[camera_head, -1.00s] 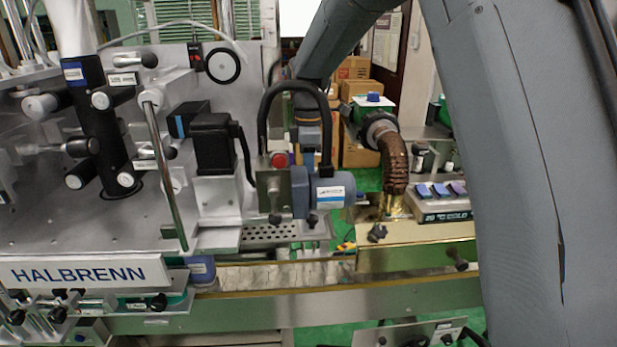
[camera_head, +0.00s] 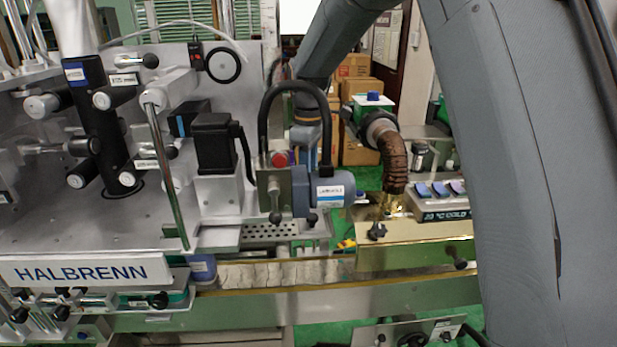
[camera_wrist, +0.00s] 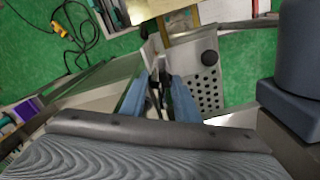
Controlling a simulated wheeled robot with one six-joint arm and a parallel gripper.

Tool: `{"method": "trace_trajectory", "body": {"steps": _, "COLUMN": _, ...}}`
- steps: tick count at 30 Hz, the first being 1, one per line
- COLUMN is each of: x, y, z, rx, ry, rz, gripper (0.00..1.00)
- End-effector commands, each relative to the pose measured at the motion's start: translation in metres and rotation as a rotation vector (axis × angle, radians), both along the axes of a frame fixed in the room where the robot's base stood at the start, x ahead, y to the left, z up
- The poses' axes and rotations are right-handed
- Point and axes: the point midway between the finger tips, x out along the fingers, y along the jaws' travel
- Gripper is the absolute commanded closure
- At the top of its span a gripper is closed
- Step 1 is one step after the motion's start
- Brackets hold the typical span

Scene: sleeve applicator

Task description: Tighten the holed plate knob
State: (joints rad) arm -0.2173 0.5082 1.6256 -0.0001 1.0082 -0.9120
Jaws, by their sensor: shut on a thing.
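The holed plate (camera_head: 271,231) lies flat on the machine, left of the middle in the head view. Its holes show clearly in the wrist view (camera_wrist: 207,92), just right of my fingers. My gripper (camera_wrist: 160,98) points down beside the plate's edge. Its two blue fingers are closed around a small dark part, seemingly the holed plate knob (camera_wrist: 157,88), mostly covered by the fingers. A separate round black knob (camera_wrist: 209,58) stands on the holed plate.
A blue-grey motor (camera_head: 331,191) stands close to my wrist, also at the right of the wrist view (camera_wrist: 297,60). A brown hose (camera_head: 393,160) and a control box (camera_head: 440,200) are to the right. The HALBRENN machine fills the left.

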Motion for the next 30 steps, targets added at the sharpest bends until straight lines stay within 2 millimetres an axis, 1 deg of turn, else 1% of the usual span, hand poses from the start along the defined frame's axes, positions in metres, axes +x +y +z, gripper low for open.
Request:
{"method": "trace_trajectory", "body": {"steps": 6, "x": 0.001, "y": 0.0, "z": 0.002, "rx": 0.001, "ry": -0.004, "rz": 0.001, "gripper": 0.94}}
{"method": "trace_trajectory", "body": {"steps": 7, "x": 0.001, "y": 0.0, "z": 0.002, "rx": 0.001, "ry": -0.004, "rz": 0.001, "gripper": 0.67}}
{"method": "trace_trajectory", "body": {"steps": 9, "x": 0.001, "y": 0.0, "z": 0.001, "rx": 0.0, "ry": -0.002, "rz": 0.001, "gripper": 0.55}}
{"method": "trace_trajectory", "body": {"steps": 10, "x": 0.001, "y": 0.0, "z": 0.001, "rx": 0.0, "ry": -0.002, "rz": 0.001, "gripper": 0.53}}
{"method": "trace_trajectory", "body": {"steps": 20, "x": 0.001, "y": 0.0, "z": 0.003, "rx": 0.0, "ry": -0.001, "rz": 0.001, "gripper": 0.53}}
{"method": "trace_trajectory", "body": {"steps": 23, "x": 0.002, "y": 0.0, "z": 0.013, "rx": 0.001, "ry": -0.005, "rz": 0.002, "gripper": 0.53}}
{"method": "trace_trajectory", "body": {"steps": 30, "x": 0.002, "y": 0.0, "z": 0.051, "rx": 0.001, "ry": -0.005, "rz": 0.001, "gripper": 0.53}}
